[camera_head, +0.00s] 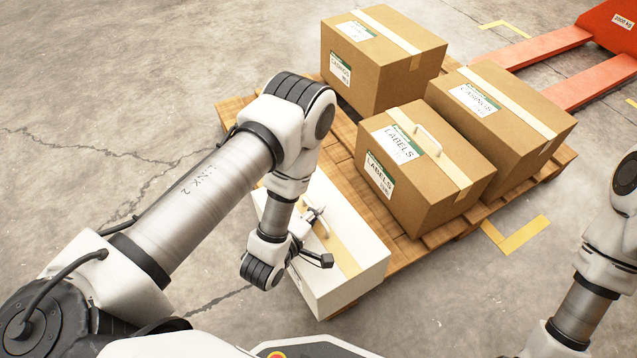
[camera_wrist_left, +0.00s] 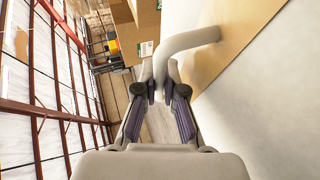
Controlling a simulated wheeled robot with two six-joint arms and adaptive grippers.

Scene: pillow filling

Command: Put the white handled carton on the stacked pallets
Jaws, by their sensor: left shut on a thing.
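The white carton (camera_head: 365,262), with a tan tape strip and a white top handle, is at the pallets' front left corner in the head view. My left gripper (camera_head: 317,216) is over its top and shut on the handle. In the left wrist view the handle (camera_wrist_left: 190,44) curves up from the carton's top (camera_wrist_left: 270,100) into the fingers (camera_wrist_left: 159,92). The wooden pallets (camera_head: 400,248) lie under and behind the carton. The carton hides their near corner, and I cannot tell whether it rests on them. My right gripper is outside the views.
Brown cartons stand on the pallets: one at the back (camera_head: 375,75), one at the right (camera_head: 530,110) and a handled LABELS carton (camera_head: 450,185) right beside the white one. An orange pallet jack (camera_head: 600,30) is at the top right. Bare floor (camera_head: 90,90) lies to the left.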

